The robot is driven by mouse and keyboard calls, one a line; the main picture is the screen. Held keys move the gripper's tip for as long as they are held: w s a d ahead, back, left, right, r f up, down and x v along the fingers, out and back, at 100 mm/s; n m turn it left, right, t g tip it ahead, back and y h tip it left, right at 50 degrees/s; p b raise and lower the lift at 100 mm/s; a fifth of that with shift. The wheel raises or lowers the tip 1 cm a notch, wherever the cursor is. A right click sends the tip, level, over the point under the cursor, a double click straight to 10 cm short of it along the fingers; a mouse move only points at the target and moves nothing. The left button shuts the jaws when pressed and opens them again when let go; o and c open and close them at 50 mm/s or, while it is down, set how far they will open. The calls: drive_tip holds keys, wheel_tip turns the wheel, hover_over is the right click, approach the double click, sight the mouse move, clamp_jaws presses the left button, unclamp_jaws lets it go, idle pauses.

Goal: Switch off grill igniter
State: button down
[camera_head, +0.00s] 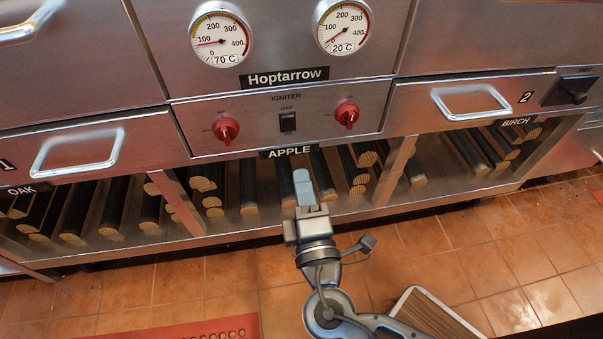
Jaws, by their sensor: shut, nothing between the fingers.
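The grill igniter is a small black rocker switch (288,122) on the steel front panel, under the word IGNITER, with OFF above it and another label below. Which way it is tipped is too small to tell. My gripper (302,177) is shut and empty. It points up towards the panel, below the switch and the APPLE label and slightly right of them, in front of the log shelf. It appears apart from the switch.
Red knobs flank the switch at left (226,129) and right (347,114). Two gauges (221,42) sit above. Drawer handles (76,152) and (470,103) stick out on both sides. Logs (249,186) fill the shelf below. A board (437,312) and red mat (190,329) lie on the tiled floor.

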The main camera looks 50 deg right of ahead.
sight(289, 120)
drive_tip(key=x, duration=1.1)
drive_tip(key=shift+w+d+p, duration=0.2)
drive_tip(key=shift+w+p, duration=0.1)
drive_tip(key=shift+w+d+r, duration=0.1)
drive_tip(key=shift+w+r, duration=0.05)
drive_tip(key=shift+r, duration=0.05)
drive_tip(key=v, duration=0.8)
drive_tip(key=shift+b, duration=0.4)
drive_tip(key=shift+f, duration=0.1)
